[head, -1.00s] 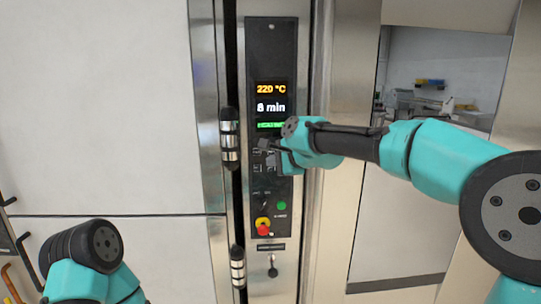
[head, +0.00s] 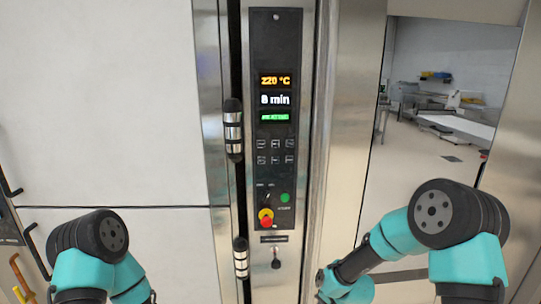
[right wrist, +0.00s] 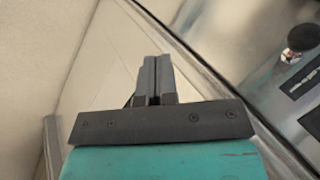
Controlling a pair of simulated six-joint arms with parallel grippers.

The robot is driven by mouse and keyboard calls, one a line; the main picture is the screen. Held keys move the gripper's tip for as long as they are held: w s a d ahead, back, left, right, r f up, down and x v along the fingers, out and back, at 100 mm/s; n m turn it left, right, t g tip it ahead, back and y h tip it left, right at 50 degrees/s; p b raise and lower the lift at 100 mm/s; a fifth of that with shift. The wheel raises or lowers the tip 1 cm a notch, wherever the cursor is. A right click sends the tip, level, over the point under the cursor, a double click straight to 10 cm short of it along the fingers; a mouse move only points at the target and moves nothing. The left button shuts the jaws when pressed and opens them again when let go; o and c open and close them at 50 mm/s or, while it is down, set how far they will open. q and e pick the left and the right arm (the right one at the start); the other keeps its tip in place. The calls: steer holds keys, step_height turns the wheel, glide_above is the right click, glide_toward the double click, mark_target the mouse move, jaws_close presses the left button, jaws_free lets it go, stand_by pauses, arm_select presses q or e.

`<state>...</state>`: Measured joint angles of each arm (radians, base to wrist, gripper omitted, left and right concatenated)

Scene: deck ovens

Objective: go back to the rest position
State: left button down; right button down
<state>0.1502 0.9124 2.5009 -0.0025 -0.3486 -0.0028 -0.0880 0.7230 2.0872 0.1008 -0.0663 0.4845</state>
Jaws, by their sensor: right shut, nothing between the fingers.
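My right gripper (right wrist: 156,65) shows in the right wrist view with its two dark fingers together and nothing between them. In the head view my right arm is folded low at the right, and its gripper is out of sight below the picture's edge. My left arm shows only in part at the lower left of the head view, with its gripper hidden.
The oven's control panel (head: 275,125) reads 220 °C and 8 min. Below are buttons and a red emergency knob (head: 266,219). Chrome hinges (head: 233,130) stick out left of it. An opening at the right shows a room with a table (head: 462,125).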

steer(key=s+d+f+n+g, duration=0.2)
steer(key=s+f, duration=0.5)
steer(key=s, duration=0.4)
steer(key=s+d+f+n+g, duration=0.1)
steer(key=s+d+f+n, duration=0.1)
steer(key=s+f, duration=0.5)
steer(key=s+d, duration=0.1)
steer(key=s, duration=0.4)
steer(key=shift+d+n+g, duration=0.25)
steer(key=shift+n+g, duration=0.15)
